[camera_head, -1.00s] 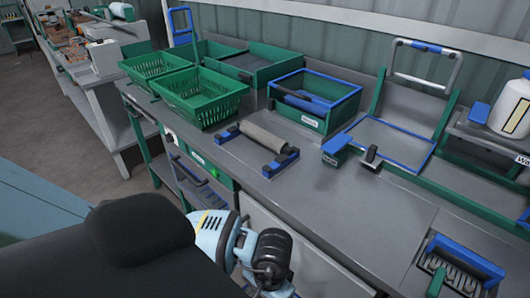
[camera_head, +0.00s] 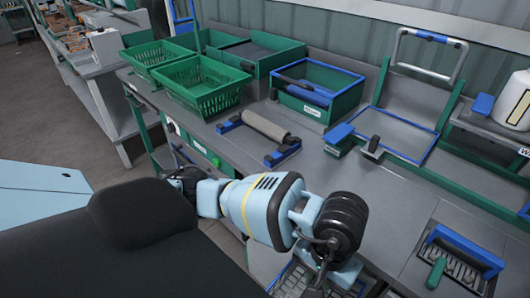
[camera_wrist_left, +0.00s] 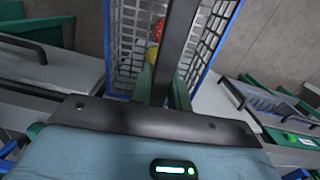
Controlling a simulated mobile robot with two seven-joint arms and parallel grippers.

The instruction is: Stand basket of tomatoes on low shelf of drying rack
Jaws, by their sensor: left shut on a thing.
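In the left wrist view a basket with grey mesh walls and a blue rim (camera_wrist_left: 215,45) hangs at my left gripper (camera_wrist_left: 164,88). The gripper's green fingers are shut on the basket's dark handle (camera_wrist_left: 180,40), which runs up the picture. A red tomato (camera_wrist_left: 152,53) and a yellow-red one (camera_wrist_left: 159,28) show inside the basket, partly hidden by the handle. In the head view my left arm reaches along the bench front, and a pale mesh piece shows at the bottom edge, too cut off to be sure of. My right gripper is out of view. I cannot make out the drying rack.
The grey bench (camera_head: 340,185) carries two green baskets (camera_head: 205,88), a blue-rimmed green box (camera_head: 318,90), a roller on blue supports (camera_head: 266,125), a blue-framed tray (camera_head: 440,146) and a white bottle (camera_head: 512,100). Open floor (camera_head: 50,130) lies at the left.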

